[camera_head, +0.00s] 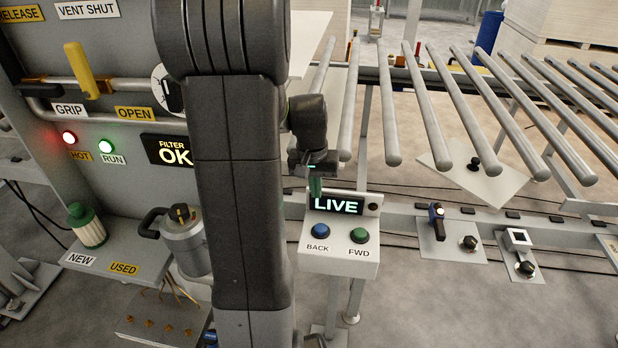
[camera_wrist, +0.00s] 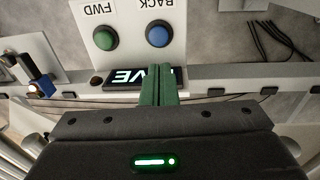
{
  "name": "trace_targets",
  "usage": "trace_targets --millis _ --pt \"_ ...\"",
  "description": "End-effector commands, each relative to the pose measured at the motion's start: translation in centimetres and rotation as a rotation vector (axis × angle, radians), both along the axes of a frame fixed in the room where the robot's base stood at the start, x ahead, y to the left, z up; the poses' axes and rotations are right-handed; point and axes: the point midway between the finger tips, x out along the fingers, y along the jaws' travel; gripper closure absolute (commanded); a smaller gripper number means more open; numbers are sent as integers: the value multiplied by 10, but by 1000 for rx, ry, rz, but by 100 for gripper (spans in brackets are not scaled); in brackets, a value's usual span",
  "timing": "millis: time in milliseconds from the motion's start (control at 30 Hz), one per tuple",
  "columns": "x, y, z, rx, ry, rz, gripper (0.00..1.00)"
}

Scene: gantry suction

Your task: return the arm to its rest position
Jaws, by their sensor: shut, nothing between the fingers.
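My gripper (camera_head: 315,186) is in front of the top of the control box, over the left part of the LIVE display (camera_head: 345,206). In the wrist view my gripper (camera_wrist: 158,72) shows two green fingers closed together, with nothing between them. The fingers cover part of the LIVE display (camera_wrist: 115,78) there. A blue BACK button (camera_head: 320,231) and a green FWD button (camera_head: 359,235) sit below the display. The fingers look apart from both buttons. My arm stands upright through the middle of the head view and hides part of the panel behind it.
A roller conveyor (camera_head: 425,95) runs across the back right. A panel at left carries a yellow handle (camera_head: 88,70), a red light and a green light (camera_head: 106,146). A metal canister (camera_head: 187,240) and a white-and-green filter (camera_head: 87,225) stand on a shelf left of my arm.

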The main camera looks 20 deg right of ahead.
Motion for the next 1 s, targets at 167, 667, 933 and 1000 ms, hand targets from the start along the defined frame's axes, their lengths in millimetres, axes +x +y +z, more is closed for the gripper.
trace_targets --millis 167,667,933,1000 --pt "0 -1 -7 0 1 0 100" --pt "-2 -7 -83 2 7 -2 100" --pt "-2 -3 -44 2 4 -1 100" --pt "-2 -3 -36 3 5 -1 100"
